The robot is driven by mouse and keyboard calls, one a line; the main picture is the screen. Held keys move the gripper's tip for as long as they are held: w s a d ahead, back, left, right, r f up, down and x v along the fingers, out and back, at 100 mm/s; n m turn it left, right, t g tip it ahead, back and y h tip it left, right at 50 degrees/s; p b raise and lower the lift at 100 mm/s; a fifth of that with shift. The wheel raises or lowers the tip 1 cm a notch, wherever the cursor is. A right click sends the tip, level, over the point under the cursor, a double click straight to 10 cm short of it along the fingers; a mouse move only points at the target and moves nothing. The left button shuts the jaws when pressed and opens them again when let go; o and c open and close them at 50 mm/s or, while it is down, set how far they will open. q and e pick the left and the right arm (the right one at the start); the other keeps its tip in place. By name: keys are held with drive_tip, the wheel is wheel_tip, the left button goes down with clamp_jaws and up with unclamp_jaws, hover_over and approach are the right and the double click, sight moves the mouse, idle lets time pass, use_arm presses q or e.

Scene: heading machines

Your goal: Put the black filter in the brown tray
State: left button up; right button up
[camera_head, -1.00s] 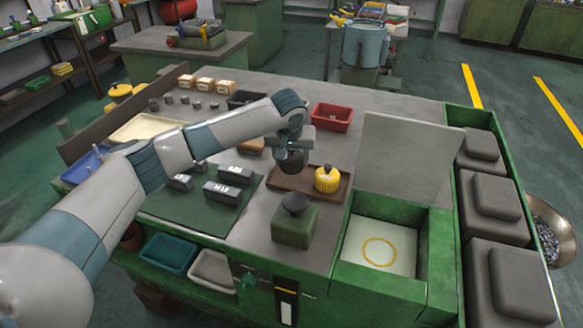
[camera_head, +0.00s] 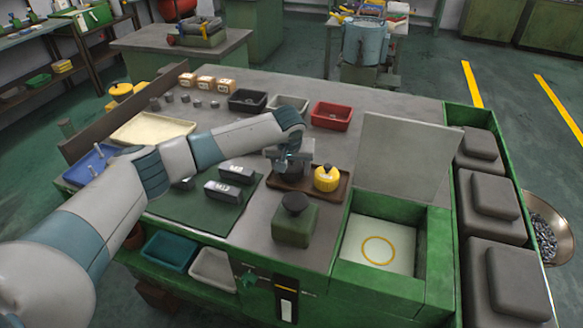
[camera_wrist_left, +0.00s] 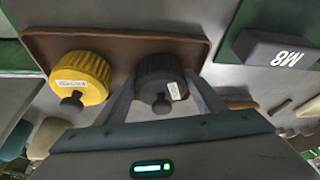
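The black filter (camera_wrist_left: 160,78) has a small knob and a white label. It is at the brown tray (camera_wrist_left: 110,42), beside a yellow filter (camera_wrist_left: 82,76), which stands in the tray. In the head view the brown tray (camera_head: 333,197) lies right of the dark green mat, with the yellow filter (camera_head: 327,178) in it. My left gripper (camera_head: 287,168) is low over the tray's left part and mostly hides the black filter there. In the left wrist view its fingers (camera_wrist_left: 160,92) are against both sides of the black filter. My right gripper is not in view.
A green block with a dark knob (camera_head: 294,228) stands in front of the tray. An upright grey lid (camera_head: 402,158) and an open green box are to the right. Labelled grey blocks (camera_head: 237,174) lie on the mat. Black, grey and red bins (camera_head: 331,116) stand behind.

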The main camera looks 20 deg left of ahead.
use_arm(q)
drive_tip(key=shift+s+r, duration=0.1)
drive_tip(key=shift+r, duration=0.35)
drive_tip(key=a+b+v, duration=0.1)
drive_tip(key=b+v, duration=0.2)
drive_tip(key=v, duration=0.8)
drive_tip(key=shift+d, duration=0.5)
